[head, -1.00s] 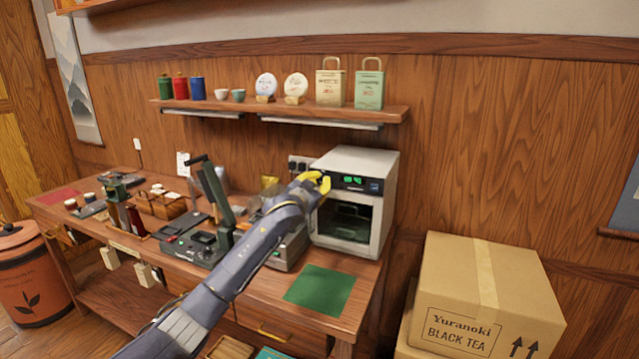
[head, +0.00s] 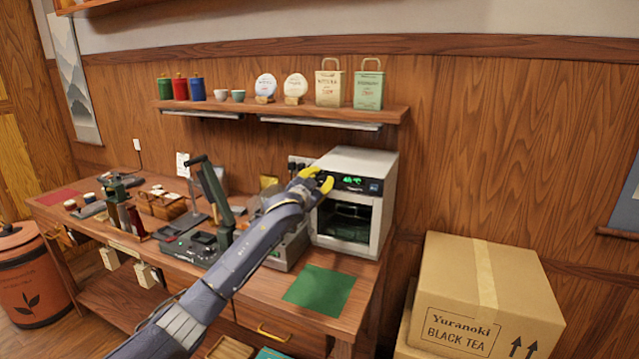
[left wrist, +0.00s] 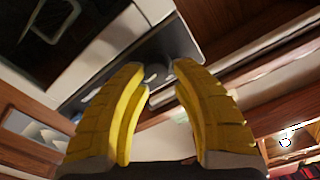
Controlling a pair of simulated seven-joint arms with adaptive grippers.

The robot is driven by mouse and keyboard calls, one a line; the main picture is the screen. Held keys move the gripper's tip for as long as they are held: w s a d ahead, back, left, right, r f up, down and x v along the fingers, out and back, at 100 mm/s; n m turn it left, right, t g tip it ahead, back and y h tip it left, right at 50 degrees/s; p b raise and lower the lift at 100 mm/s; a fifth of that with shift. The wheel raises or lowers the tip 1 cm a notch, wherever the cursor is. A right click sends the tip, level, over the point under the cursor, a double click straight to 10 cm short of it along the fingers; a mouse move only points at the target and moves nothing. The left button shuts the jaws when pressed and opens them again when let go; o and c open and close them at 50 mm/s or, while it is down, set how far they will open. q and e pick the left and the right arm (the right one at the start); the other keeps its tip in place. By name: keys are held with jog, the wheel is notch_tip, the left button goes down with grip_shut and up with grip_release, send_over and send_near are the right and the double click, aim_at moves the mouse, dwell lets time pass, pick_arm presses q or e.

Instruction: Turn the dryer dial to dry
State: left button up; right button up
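The dryer (head: 390,200) is a white box with a dark window and a black control panel at the right end of the bench. Green characters glow on its display (head: 352,181). My left gripper (head: 318,179) has yellow fingers and is at the left end of the panel. The left wrist view shows its fingers (left wrist: 158,70) apart, with nothing held between them. A small grey dial (left wrist: 154,73) shows on the dark panel beyond the gap between the fingertips. In the head view the gripper hides the dial, so its setting cannot be read. My right gripper is not in view.
A green mat (head: 319,291) lies on the bench in front of the dryer. A press with a green lever (head: 214,190) stands left of my arm. A shelf (head: 385,112) with tins and bags hangs above. Cardboard boxes (head: 490,290) stand at right.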

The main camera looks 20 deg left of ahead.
pick_arm(q)
jog(key=o, duration=0.4)
jog(key=shift+f, duration=0.25)
jog(key=shift+o, duration=0.2)
jog(key=shift+f, duration=0.1)
jog(key=shift+a, duration=0.1)
jog(key=s+a, duration=0.1)
jog(key=s, duration=1.1)
jog(key=shift+a, duration=0.2)
jog(key=shift+o, duration=0.2)
